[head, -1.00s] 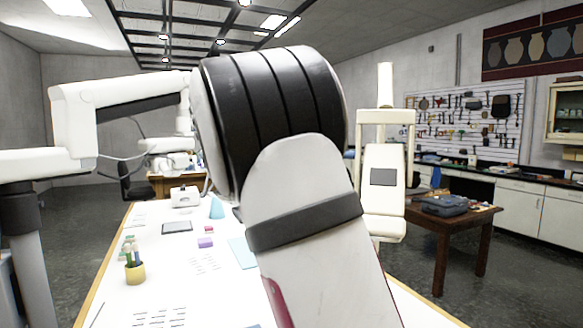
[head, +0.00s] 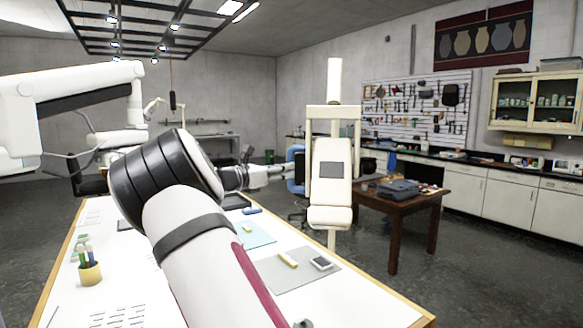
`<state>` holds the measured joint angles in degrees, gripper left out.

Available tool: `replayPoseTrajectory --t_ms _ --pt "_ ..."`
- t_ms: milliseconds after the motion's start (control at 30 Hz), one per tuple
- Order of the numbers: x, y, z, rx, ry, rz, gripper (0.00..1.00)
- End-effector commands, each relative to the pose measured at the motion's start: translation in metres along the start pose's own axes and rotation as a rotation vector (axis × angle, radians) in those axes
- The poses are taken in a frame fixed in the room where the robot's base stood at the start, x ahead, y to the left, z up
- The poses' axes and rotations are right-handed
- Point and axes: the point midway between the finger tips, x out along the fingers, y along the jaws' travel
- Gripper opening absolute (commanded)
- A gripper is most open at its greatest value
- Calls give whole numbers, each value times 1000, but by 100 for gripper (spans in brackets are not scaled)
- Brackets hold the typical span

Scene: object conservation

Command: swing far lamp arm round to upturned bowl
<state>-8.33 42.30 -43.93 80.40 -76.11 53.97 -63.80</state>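A large white jointed arm (head: 80,88) reaches in from the left edge and bends down at its end to a white head (head: 118,142) near the table's left far side. A smaller pale arm (head: 154,106) shows behind it; I cannot tell which is the far lamp arm. I cannot make out an upturned bowl. My own white and black arm crosses the middle of the view. My gripper (head: 272,173) seems to show small beyond my elbow, pointing right, above the table's far part. Its fingers are too small to tell open or shut.
The white table (head: 122,285) holds a yellow pen cup (head: 90,274), a light blue sheet (head: 262,236) and a grey mat (head: 275,270) with a phone-like item (head: 321,263). A cream stand (head: 331,160) rises behind it.

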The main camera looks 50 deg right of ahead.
Motion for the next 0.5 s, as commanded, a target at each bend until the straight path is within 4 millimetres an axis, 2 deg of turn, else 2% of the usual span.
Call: replayPoseTrajectory --t_ms 33,200,500 --pt "10 -1 0 0 -1 -2 40" --pt "32 0 0 1 0 -1 40" --pt "45 0 0 0 1 1 40"
